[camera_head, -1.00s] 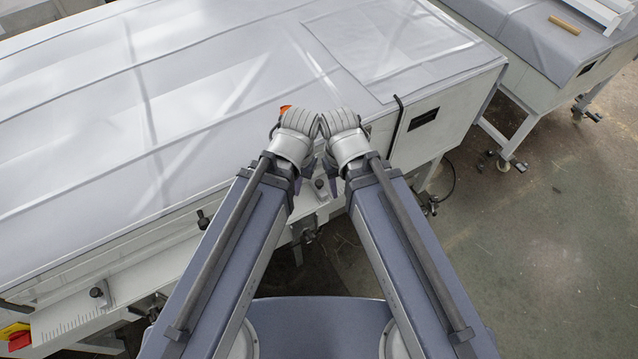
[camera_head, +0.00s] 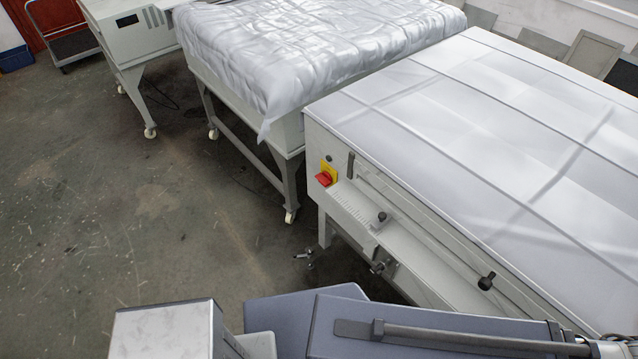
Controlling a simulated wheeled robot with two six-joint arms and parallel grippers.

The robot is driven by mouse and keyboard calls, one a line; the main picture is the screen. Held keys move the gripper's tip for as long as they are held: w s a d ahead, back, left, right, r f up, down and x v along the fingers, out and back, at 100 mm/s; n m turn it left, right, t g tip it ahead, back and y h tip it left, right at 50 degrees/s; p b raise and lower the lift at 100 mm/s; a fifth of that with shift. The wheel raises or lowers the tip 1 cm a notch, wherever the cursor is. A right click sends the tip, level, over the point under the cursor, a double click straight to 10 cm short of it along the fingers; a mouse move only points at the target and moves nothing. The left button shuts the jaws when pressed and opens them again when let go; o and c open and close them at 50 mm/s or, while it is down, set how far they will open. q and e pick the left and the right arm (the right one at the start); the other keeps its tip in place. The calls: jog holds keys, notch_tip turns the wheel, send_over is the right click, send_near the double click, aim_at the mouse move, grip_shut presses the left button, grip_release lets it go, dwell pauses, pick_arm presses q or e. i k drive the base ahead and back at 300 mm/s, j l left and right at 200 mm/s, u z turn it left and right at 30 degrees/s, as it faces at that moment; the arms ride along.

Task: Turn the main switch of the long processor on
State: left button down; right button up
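The long processor (camera_head: 430,125) is the long pale machine on the right, with a grey sheet-like top. Its red and yellow main switch (camera_head: 324,175) is on the near corner of its front side, at the left end. The red knob sits on a yellow plate. It is too small to tell whether it is turned on or off. My arm links cross the bottom of the view, well apart from the switch. Neither gripper shows in this view, so their fingers cannot be seen.
A ledge with black knobs (camera_head: 487,281) runs along the processor's front. A second machine under a silvery cover (camera_head: 320,45) stands behind it on wheeled legs. A smaller white machine (camera_head: 135,35) is at top left. The concrete floor (camera_head: 130,200) at left is clear.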

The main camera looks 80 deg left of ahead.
aim_at(325, 178)
jog(key=k+u, duration=0.2)
jog(key=k, duration=0.25)
jog(key=u, duration=1.8)
jog(key=i+u, duration=0.5)
jog(key=i, duration=0.3)
jog(key=k+l+u, duration=0.3)
jog(key=l, duration=0.2)
